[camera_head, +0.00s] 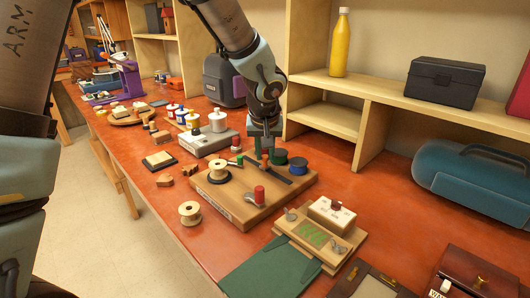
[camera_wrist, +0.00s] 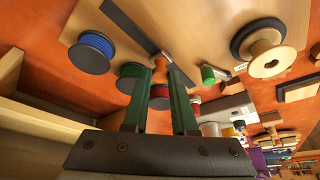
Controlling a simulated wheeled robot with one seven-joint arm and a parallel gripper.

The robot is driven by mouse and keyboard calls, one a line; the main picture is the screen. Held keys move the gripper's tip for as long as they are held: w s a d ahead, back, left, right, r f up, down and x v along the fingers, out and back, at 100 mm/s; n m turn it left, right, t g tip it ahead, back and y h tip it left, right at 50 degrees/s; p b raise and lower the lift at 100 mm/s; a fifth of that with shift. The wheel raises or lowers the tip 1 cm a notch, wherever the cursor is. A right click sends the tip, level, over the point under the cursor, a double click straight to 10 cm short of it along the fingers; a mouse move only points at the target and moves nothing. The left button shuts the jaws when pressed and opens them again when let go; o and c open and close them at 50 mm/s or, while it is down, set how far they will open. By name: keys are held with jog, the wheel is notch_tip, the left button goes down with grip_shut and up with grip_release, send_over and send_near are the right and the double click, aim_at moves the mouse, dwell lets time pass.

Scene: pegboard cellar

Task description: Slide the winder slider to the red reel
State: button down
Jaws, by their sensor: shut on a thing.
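The winder board (camera_head: 215,198) is a wooden base on the red bench, with a dark straight track (camera_head: 296,183) across it. My gripper (camera_head: 266,148) points down over the board's far part. Its two green fingers (camera_wrist: 162,88) are shut on the orange-brown slider knob (camera_wrist: 178,76), which stands by the dark track in the wrist view. A green reel (camera_wrist: 132,74) is just beside the fingers, and a blue reel (camera_wrist: 90,53) is farther left. In the head view my gripper hides part of this row.
A cream spool (camera_head: 221,170), a small green cylinder (camera_head: 239,160) and a red-handled crank (camera_head: 259,194) stand on the board. A grey box (camera_head: 207,143) is behind it. A loose spool (camera_head: 190,212) and a card holder (camera_head: 320,240) lie nearer.

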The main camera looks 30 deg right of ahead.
jog(key=shift+w, duration=0.1)
send_over(247, 160)
jog(key=shift+p, duration=0.3)
jog(key=c, duration=0.7)
grip_release()
jog(key=b+v, duration=0.2)
jog(key=v, duration=0.8)
jog(key=shift+s+a+r, duration=0.15)
jog(key=shift+s+r, duration=0.05)
jog(key=shift+r, duration=0.15)
